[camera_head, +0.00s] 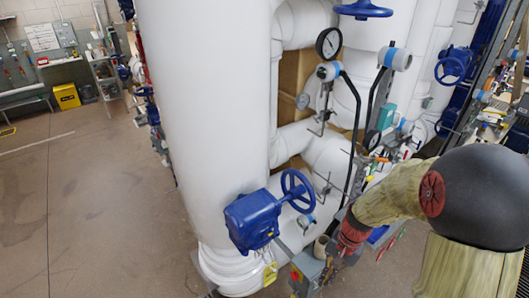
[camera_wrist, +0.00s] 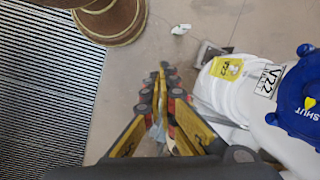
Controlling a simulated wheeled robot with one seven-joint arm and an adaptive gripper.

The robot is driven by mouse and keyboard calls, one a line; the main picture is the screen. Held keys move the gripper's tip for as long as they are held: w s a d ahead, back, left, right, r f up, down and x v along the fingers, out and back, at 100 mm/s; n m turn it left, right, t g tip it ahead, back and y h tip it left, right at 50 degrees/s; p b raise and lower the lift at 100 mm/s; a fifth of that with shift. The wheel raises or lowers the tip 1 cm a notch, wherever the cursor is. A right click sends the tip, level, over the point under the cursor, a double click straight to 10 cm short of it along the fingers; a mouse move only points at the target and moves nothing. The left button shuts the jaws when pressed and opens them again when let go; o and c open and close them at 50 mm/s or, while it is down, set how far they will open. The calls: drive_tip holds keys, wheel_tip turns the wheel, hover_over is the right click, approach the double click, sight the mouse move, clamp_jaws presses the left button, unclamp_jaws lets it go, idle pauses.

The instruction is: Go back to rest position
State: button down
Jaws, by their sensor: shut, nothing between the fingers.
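My gripper (camera_wrist: 163,92) shows in the wrist view as yellow and black fingers with grey and red joints. The fingers are closed together with nothing held between them. They point over the bare floor, left of a white pipe (camera_wrist: 225,95) with a yellow tag. In the head view my arm, with a black joint and a tan sleeve, reaches in from the lower right towards the lower pipework. I cannot clearly make out my fingertips there.
A large white column (camera_head: 205,110) fills the middle. A blue valve wheel (camera_head: 298,190) and blue gearbox (camera_head: 252,220) sit low beside my arm. A pressure gauge (camera_head: 329,43) and thin lines stand behind. Open floor (camera_head: 80,210) lies left. The wrist view shows a striped mat (camera_wrist: 45,85).

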drive_tip(key=s+r+n+t+h+b, duration=0.2)
drive_tip(key=s+r+n+t+b, duration=0.4)
drive_tip(key=s+r, duration=0.8)
wheel_tip(320, 180, up, 2)
drive_tip(key=t+b, duration=0.1)
drive_tip(key=b, duration=0.2)
drive_tip(key=shift+s+h+b, duration=0.3)
drive_tip(key=shift+s+b, duration=0.05)
drive_tip(key=shift+b, duration=0.05)
drive_tip(key=shift+r, duration=0.15)
drive_tip(key=c, duration=2.5)
unclamp_jaws()
